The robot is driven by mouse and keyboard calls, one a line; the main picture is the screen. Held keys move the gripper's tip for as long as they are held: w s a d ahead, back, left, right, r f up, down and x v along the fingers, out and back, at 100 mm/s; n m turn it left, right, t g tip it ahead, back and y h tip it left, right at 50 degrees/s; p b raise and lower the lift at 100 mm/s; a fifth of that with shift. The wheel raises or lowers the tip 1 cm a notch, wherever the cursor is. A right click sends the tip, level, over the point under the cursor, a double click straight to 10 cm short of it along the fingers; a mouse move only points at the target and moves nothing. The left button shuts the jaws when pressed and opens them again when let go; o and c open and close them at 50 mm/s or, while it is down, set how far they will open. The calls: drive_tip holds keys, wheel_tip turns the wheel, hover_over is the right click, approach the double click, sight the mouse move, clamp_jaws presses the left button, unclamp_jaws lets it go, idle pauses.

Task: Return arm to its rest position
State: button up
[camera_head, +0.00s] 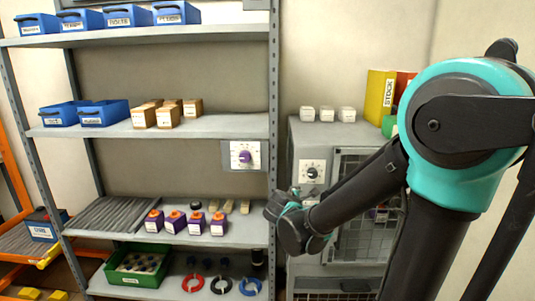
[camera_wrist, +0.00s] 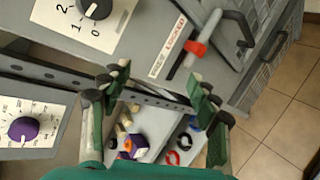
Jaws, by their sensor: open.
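My arm reaches from the right of the head view to the front of the grey cabinet (camera_head: 310,263). My gripper (camera_head: 288,207) is at its end, in front of the gap between the shelf rack (camera_head: 200,128) and the cabinet, and its fingers are hard to make out there. In the wrist view my gripper (camera_wrist: 158,76) has its two green-and-black fingers spread wide. Nothing is between them; the shelf edge and lower shelves show behind.
A dial with a purple knob (camera_head: 245,156) is on the rack's edge; a black-knob dial (camera_head: 312,171) is on the cabinet. Orange-and-purple blocks (camera_head: 175,222) stand on the lower shelf. A red-handled latch (camera_wrist: 196,48) is close by. Yellow binder (camera_head: 380,98) stands on the cabinet.

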drive_tip(key=s+d+f+m+g+y, duration=0.1)
drive_tip(key=s+d+f+m+g, duration=0.4)
drive_tip(key=s+d+f+m, duration=0.55)
drive_tip(key=s+a+f+m+g+y, duration=0.2)
drive_tip(key=s+f+m+y, duration=0.1)
drive_tip(key=s+m, duration=0.5)
drive_tip(key=s, duration=0.3)
drive_tip(key=shift+a+f+y, duration=0.15)
drive_tip(key=shift+a+y, duration=0.05)
drive_tip(key=shift+y, duration=0.2)
drive_tip(key=shift+m, duration=0.25)
